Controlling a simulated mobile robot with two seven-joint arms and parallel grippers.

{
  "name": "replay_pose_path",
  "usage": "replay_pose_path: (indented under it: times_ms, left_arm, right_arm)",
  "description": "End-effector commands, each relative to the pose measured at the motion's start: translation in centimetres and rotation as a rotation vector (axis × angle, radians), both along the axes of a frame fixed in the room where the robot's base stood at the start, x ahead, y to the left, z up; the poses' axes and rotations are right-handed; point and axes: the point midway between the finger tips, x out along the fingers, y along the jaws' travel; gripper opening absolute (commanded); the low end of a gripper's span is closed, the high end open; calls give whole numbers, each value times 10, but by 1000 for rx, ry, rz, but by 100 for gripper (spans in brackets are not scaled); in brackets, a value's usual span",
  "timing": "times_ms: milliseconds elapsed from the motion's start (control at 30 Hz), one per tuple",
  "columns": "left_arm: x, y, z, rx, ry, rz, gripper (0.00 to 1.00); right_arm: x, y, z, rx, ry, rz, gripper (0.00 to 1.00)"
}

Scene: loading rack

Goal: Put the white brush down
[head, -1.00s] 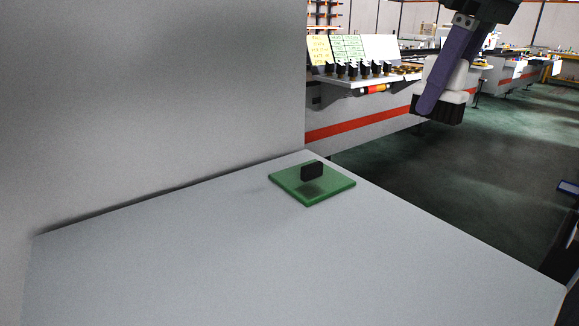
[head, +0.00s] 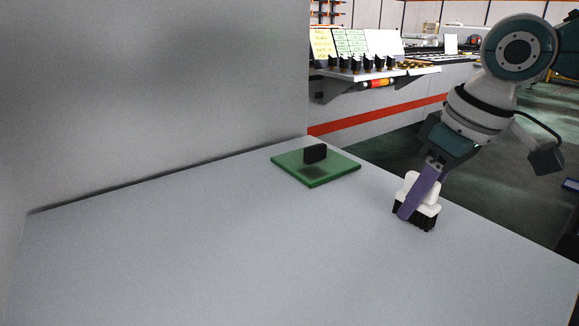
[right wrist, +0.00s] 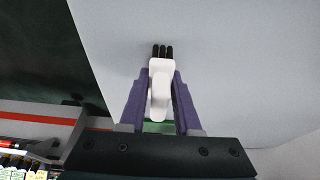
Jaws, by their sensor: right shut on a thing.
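The white brush (head: 431,198) has a white body and black bristles that point down. My right gripper (head: 414,206) has purple fingers and is shut on the brush, near the right edge of the grey table top. I cannot tell whether the bristles touch the surface. In the right wrist view the brush (right wrist: 160,88) sits between the two fingers of the right gripper (right wrist: 160,95), with its bristles at the far end. My left gripper is not in view.
A green square plate (head: 316,177) with a small black block (head: 315,153) lies at the back corner of the table top (head: 250,250). A grey wall (head: 150,90) stands on the left. The middle and front of the table are clear.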

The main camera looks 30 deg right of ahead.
Motion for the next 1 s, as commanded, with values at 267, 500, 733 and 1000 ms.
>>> replay_pose_path:
  times_ms: [267,500,733,1000]
  left_arm:
    - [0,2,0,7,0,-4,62]
    - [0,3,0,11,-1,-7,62]
    - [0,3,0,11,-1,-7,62]
    - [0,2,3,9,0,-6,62]
  right_arm:
    - [0,0,-2,-1,-1,0,0]
    - [0,0,-4,-1,-1,0,48]
    - [0,0,-4,-1,-1,0,61]
    - [-2,-1,9,-2,-3,0,61]
